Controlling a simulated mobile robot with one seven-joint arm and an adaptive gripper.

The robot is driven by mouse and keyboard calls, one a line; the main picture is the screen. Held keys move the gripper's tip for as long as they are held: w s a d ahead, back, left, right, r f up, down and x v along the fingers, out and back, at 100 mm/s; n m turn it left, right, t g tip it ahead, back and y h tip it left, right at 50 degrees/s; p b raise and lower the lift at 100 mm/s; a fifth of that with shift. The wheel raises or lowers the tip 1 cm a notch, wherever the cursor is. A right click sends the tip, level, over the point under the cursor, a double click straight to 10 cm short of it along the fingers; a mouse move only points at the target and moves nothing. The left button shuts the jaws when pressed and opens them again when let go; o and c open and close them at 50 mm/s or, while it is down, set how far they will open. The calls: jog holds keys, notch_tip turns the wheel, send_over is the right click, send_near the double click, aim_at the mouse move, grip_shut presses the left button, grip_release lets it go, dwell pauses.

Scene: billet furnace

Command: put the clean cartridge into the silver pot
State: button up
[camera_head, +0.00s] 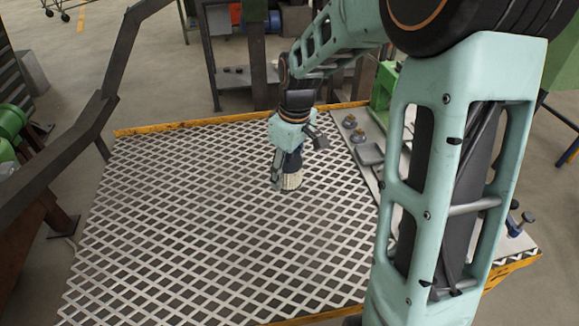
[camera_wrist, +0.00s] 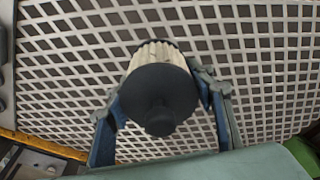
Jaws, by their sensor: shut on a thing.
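The cartridge (camera_head: 291,181) has a cream pleated body and a dark end cap. My gripper (camera_head: 286,170) is shut on it, over the middle-right part of the grating. In the wrist view the cartridge (camera_wrist: 158,54) sits between the two fingers, with its dark cap and knob towards the camera. Its pleats look pale; I cannot tell fine dirt at this size. I cannot tell whether it touches the grating or hangs just above it. I cannot make out a silver pot in either view; my arm covers part of the right side.
The grating platform (camera_head: 190,235) is largely bare and has yellow edges. A grey ledge along its right side carries small knobbed fittings (camera_head: 350,121) and a flat grey piece (camera_head: 370,154). A dark handrail (camera_head: 108,75) stands at left. Green machinery (camera_head: 384,90) stands behind the ledge.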

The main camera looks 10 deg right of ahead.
aim_at(300, 160)
jog(key=s+a+r, duration=0.2)
jog(key=s, duration=0.3)
jog(key=shift+s+r, duration=0.25)
jog(key=shift+r, duration=0.1)
jog(key=w+d+m, duration=0.1)
jog(key=m, duration=0.2)
jog(key=w+d+r+m, duration=0.1)
jog(key=w+d+m, duration=0.1)
jog(key=w+d+m+h, duration=0.1)
jog(key=d+m, duration=0.1)
jog(key=m, duration=0.1)
jog(key=shift+w+r+m, duration=0.3)
jog(key=shift+w+r, duration=0.1)
jog(key=shift+w+d+r+p, duration=0.1)
jog(key=shift+d+r+p, duration=0.1)
jog(key=shift+r+p, duration=0.55)
jog(key=r+p, duration=0.1)
jog(key=p, duration=0.3)
jog(key=s+r+p, duration=0.1)
jog(key=p, duration=0.4)
jog(key=shift+r, duration=0.3)
jog(key=s+r+p, duration=0.1)
jog(key=p, duration=0.3)
jog(key=shift+s+r+p, duration=0.1)
jog(key=shift+r+p, duration=0.05)
jog(key=shift+p, duration=0.25)
